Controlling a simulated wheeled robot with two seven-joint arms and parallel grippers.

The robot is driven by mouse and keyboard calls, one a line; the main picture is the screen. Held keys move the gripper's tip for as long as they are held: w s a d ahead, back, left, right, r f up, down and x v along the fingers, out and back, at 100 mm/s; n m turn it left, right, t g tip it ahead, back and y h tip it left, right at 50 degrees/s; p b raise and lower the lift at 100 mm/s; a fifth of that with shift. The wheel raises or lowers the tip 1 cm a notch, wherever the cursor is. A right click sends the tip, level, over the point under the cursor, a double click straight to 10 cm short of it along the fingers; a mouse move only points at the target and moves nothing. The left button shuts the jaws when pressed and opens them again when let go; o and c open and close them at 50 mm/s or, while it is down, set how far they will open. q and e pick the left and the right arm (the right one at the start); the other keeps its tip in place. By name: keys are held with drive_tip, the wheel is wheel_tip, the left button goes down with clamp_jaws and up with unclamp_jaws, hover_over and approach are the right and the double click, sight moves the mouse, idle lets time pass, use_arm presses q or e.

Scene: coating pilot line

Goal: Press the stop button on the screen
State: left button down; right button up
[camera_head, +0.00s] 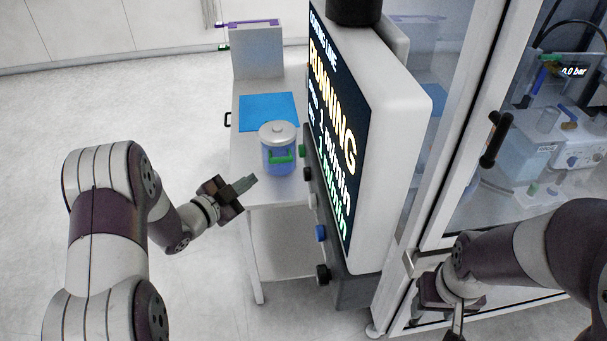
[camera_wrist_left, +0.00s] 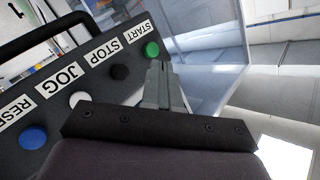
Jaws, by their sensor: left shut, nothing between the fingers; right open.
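The tilted screen (camera_head: 335,120) reads "RUNNING" in the head view. Along its lower edge is a dark button panel, shown upside down in the left wrist view (camera_wrist_left: 100,75). There the black button (camera_wrist_left: 119,72) is beside the STOP label (camera_wrist_left: 103,52), and the green button (camera_wrist_left: 151,49) is beside START. The white button (camera_wrist_left: 80,98) is JOG and the blue one (camera_wrist_left: 33,138) is RESET. My left gripper (camera_head: 252,180) is shut and empty, apart from the panel; its fingertips (camera_wrist_left: 159,66) appear just below the green button. My right gripper (camera_head: 457,322) is open at lower right.
A lidded jar (camera_head: 279,150) with blue contents stands on the white table (camera_head: 265,195) between my left gripper and the screen's far end. A blue mat (camera_head: 268,110) lies behind it. A glass-doored cabinet (camera_head: 450,150) stands right of the screen. Floor at left is clear.

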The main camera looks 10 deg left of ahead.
sight(305, 175)
use_arm(q)
drive_tip(key=w+d, duration=0.2)
drive_tip(key=d, duration=0.6)
drive_tip(key=shift+w+d, duration=0.25)
drive_tip(key=shift+w, duration=0.1)
idle(1.8)
drive_tip(key=shift+w+d+b, duration=0.1)
drive_tip(key=shift+d+b, duration=0.25)
drive_tip(key=shift+d, duration=0.05)
drive_tip(key=shift+w+d, duration=0.15)
drive_tip(key=shift+d, duration=0.35)
idle(0.6)
drive_tip(key=shift+s+a+b, duration=0.3)
drive_tip(key=shift+a+b, duration=0.05)
drive_tip(key=shift+a, duration=0.5)
